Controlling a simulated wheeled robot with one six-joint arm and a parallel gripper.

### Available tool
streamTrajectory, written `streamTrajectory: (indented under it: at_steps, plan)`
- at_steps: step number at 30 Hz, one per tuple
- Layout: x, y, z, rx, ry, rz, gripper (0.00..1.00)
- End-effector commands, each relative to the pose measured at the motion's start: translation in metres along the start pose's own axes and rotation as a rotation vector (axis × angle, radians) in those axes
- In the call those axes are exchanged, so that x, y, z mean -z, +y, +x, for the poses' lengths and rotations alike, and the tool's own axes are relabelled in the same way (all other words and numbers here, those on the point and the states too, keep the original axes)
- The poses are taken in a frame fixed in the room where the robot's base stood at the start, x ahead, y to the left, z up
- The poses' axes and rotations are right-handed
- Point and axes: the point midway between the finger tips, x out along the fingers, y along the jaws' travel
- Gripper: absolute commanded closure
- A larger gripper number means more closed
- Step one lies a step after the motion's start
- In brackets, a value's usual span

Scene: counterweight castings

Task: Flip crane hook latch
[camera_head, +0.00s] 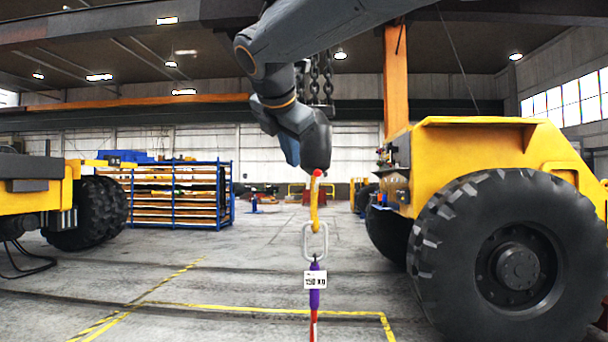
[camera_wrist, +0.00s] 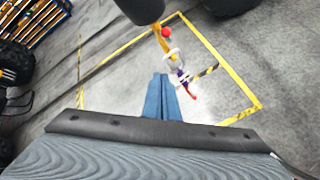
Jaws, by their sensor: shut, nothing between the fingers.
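The yellow crane hook (camera_head: 314,212) hangs below my wrist in the head view, with a red part (camera_head: 317,174) at its top; which part is the latch is unclear. A pale link (camera_head: 315,241) hangs in the hook and carries a purple sling (camera_head: 314,290) with a white weight tag. In the wrist view the hook (camera_wrist: 162,42), a red knob (camera_wrist: 166,32) and the link (camera_wrist: 173,56) lie beyond my fingertips. My gripper (camera_wrist: 160,77) is shut and empty, apparently apart from the hook. In the head view its blue fingers (camera_head: 289,149) are partly hidden by my wrist.
Chains (camera_head: 321,82) hang above the hook, partly behind my arm. A yellow machine with a big tyre (camera_head: 515,262) stands at right, another vehicle (camera_head: 32,190) at left. A blue rack (camera_head: 180,194) stands behind. The floor inside the yellow tape (camera_head: 250,308) looks clear.

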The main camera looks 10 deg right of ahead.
Motion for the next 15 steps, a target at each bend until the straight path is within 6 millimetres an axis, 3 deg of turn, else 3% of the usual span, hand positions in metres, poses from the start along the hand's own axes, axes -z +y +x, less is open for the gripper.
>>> streamTrajectory:
  at_steps: [5, 15]
  plan:
    - [-0.002, 0.0, 0.019, 0.004, -0.002, -0.008, 1.0]
    - [-0.002, 0.0, 0.085, 0.003, -0.001, -0.007, 1.0]
